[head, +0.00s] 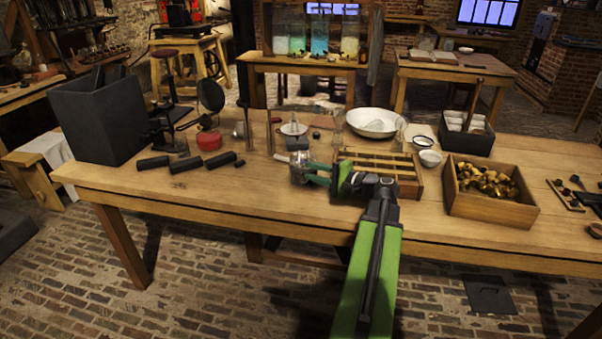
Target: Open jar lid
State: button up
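My gripper (310,171) reaches in from the right over the front middle of the wooden table (240,202). Its fingers point left at a small, greyish, glassy jar (298,163) that looks upright. The fingers overlap the jar's side in this view. I cannot tell whether they touch it or how far apart they are. The lid cannot be made out clearly at this size. Taller clear glass pieces (338,130) stand behind the gripper.
A slatted wooden rack (375,162) stands close to the right of my gripper. A white basin (374,121) is behind it. A wooden box of brass parts (491,207) is farther right. Black cylinders (202,161) and a red flask (208,140) are left.

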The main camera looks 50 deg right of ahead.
aim_at(303, 168)
jog(key=x, duration=0.4)
jog(key=shift+w, duration=0.1)
grip_shut()
dwell(1.3)
